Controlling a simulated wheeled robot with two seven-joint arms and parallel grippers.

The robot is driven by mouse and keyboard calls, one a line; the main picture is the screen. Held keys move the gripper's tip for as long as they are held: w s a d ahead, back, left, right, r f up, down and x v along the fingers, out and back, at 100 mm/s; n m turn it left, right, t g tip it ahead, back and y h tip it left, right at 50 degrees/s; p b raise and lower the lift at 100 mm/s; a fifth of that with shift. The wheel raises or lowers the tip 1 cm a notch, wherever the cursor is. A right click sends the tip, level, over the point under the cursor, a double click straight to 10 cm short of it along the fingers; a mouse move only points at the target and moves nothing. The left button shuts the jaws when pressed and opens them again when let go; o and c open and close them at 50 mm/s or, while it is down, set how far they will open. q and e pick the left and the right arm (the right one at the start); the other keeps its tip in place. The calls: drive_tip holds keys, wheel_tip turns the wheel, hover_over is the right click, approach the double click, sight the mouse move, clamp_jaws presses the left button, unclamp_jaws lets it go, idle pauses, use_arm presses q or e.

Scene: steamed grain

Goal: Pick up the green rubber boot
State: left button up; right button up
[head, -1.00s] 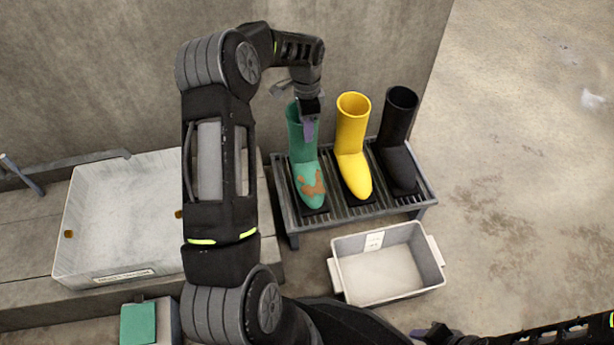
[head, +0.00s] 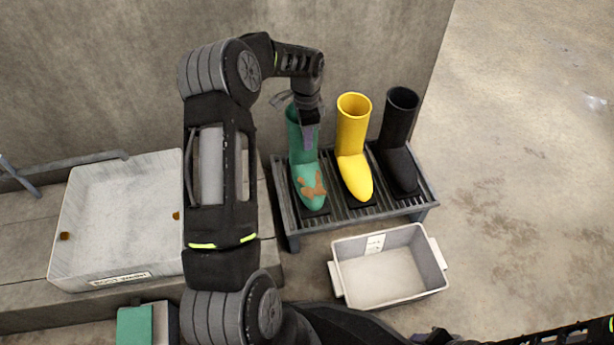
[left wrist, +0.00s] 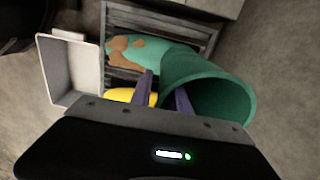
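The green rubber boot (head: 303,150), with brown mud on its toe, stands upright at the left end of a slatted rack. My left gripper (head: 308,138) is at the upper shaft of this boot, hiding part of it. In the left wrist view, its two purple fingers (left wrist: 164,92) are apart, with the boot's rim (left wrist: 172,75) between them. One finger is outside the shaft; the other overlaps the boot's opening. No firm grip shows. My right gripper (head: 437,335) is at the bottom edge, dark and partly cut off; its fingers are unclear.
A yellow boot (head: 352,125) and a black boot (head: 397,130) stand beside the green one on the rack (head: 350,213). A grey bin (head: 335,272) is on the floor in front. A white boot-wash tray (head: 90,225) lies left, with a green-topped object (head: 134,326) below it.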

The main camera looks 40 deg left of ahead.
use_arm(q)
clamp_jaws()
idle(1.1)
